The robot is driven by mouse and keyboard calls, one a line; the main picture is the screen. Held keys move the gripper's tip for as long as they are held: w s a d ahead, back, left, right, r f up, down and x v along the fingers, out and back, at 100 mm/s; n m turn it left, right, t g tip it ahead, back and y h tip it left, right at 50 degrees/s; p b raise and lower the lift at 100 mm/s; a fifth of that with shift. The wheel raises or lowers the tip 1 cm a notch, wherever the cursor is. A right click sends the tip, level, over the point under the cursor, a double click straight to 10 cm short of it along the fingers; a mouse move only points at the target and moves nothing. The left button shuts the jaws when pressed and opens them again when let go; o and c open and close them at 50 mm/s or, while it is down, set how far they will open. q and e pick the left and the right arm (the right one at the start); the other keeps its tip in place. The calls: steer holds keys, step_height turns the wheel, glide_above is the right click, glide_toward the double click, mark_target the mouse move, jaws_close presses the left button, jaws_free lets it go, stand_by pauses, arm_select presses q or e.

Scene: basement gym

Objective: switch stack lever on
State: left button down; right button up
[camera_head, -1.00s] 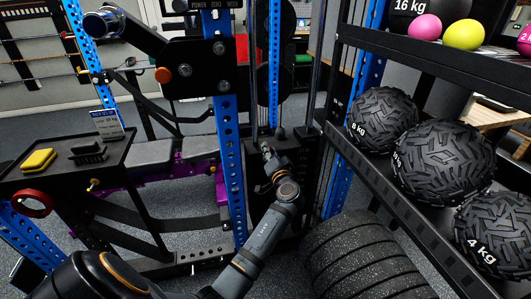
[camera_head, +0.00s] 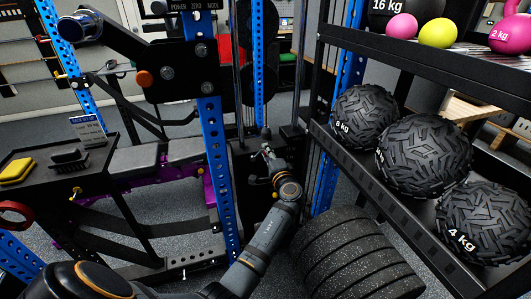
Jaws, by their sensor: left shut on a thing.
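My left arm comes in from the bottom left, and my left gripper (camera_head: 267,151) is small and far off, in front of the dark housing (camera_head: 246,178) of the weight stack between the blue uprights. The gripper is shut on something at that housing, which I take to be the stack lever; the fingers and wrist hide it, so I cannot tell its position. A small dark knob (camera_head: 266,133) shows just above the fingertips. My right gripper is not in view.
A blue rack upright (camera_head: 218,165) stands close left of the forearm.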

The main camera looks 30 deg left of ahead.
arm_select(q)
steer(key=shift+r, duration=0.25)
steer(key=shift+m, duration=0.3)
steer(key=c, duration=1.2)
jaws_free()
steer(key=shift+w, duration=0.1)
steer(key=shift+o, duration=0.3)
steer(key=shift+f, duration=0.2)
step_height(320, 180, up, 10)
